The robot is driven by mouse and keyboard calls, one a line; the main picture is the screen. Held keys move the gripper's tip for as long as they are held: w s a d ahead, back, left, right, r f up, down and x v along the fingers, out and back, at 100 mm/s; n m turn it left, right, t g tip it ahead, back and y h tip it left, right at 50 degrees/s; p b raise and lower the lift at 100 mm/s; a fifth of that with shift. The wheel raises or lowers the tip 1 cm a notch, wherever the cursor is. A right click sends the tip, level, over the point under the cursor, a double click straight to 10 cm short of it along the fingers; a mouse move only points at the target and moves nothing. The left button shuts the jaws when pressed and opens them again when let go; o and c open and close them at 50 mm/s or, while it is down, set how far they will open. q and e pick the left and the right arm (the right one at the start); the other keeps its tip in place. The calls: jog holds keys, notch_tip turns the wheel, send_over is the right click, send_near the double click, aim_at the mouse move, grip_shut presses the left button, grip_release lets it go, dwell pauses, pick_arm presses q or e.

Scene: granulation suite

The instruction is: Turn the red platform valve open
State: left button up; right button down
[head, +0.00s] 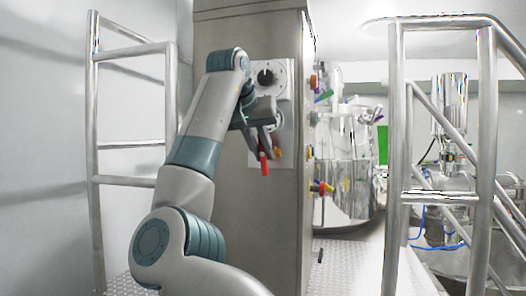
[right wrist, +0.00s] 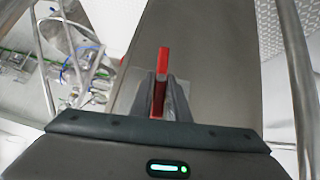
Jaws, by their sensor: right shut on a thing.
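The red valve handle (head: 264,164) is on the front face of the grey steel column, below a black knob, and points down. My right gripper (head: 264,146) is at the handle, its fingers shut on it. In the right wrist view the handle (right wrist: 163,62) stands up between the two fingers of the gripper (right wrist: 165,98), its end sticking out past them. The valve body behind the fingers is partly hidden. My left gripper is not in view.
The black knob (head: 265,77) sits on a plate above the valve. More coloured valves (head: 322,187) are on the column's right side. Steel railings stand left (head: 97,130) and right (head: 487,150). A steel vessel (head: 345,165) stands behind.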

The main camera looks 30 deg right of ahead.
jog(key=g+h, duration=0.1)
jog(key=n+g+h, duration=0.2)
jog(key=shift+w+a+f, duration=0.1)
jog(key=shift+w+a, duration=0.05)
jog(key=shift+w, duration=0.1)
jog(key=n+g+h, duration=0.1)
jog(key=n+h, duration=0.1)
jog(key=shift+w+a+f+g+h+b, duration=0.1)
jog(key=shift+f+g+h+b, duration=0.1)
jog(key=shift+g+h+b, duration=0.15)
jog(key=n+h+b, duration=0.1)
jog(key=h+b, duration=0.1)
jog(key=n+g+h+b, duration=0.1)
jog(key=n+h+b, duration=0.1)
jog(key=shift+f+g, duration=0.25)
jog(key=shift+f, duration=0.1)
jog(key=shift+r+n+h+b, duration=0.1)
jog(key=shift+n+h+b, duration=0.25)
jog(key=shift+n+b, duration=0.4)
jog(key=c, duration=1.7)
grip_release()
jog(key=shift+w+a, duration=0.1)
